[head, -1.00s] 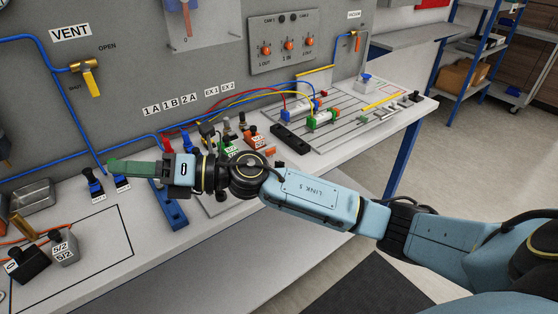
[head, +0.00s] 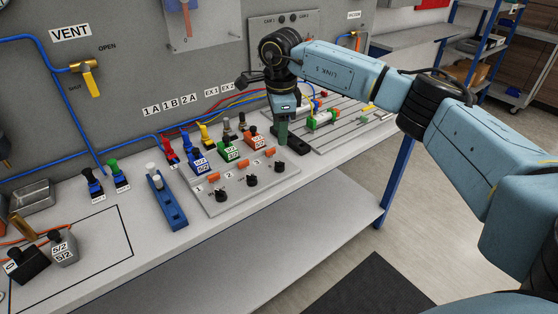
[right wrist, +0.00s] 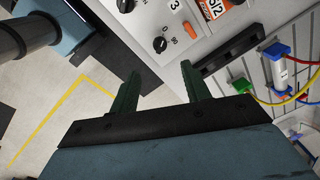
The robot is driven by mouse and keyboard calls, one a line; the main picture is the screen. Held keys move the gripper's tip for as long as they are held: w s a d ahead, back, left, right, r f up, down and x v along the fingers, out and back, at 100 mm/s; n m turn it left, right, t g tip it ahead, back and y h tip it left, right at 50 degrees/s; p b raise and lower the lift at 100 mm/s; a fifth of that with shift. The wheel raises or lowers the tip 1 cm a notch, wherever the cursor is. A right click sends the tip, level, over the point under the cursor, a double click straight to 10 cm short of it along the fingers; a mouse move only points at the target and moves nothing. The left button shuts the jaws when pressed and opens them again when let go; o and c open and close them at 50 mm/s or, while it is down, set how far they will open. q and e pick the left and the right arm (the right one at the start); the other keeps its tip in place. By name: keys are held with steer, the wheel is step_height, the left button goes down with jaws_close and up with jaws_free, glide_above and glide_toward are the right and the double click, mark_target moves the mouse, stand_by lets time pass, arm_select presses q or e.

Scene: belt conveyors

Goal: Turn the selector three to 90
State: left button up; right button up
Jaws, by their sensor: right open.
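Selector three is the black knob (head: 282,167) at the right end of the row of three knobs on the grey panel (head: 222,206). In the right wrist view the knob (right wrist: 160,44) lies just beyond the fingertips, beside the printed 3, 0 and 90. Its small white mark is too small to read surely. My right gripper (head: 281,140) points down at the panel's right end, behind the knob in the head view. In the right wrist view its green fingers (right wrist: 160,71) are apart with nothing between them. My left gripper is not in view.
Orange switches (head: 270,152) sit behind the knobs, with green (head: 229,151) and blue (head: 199,160) labelled valves further back. A dark slotted block (head: 292,142) stands close to my right gripper.

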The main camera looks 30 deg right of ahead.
mark_target(279, 162)
steer(key=f, duration=1.1)
steer(key=shift+w+b, duration=0.3)
steer(key=shift+b, duration=0.05)
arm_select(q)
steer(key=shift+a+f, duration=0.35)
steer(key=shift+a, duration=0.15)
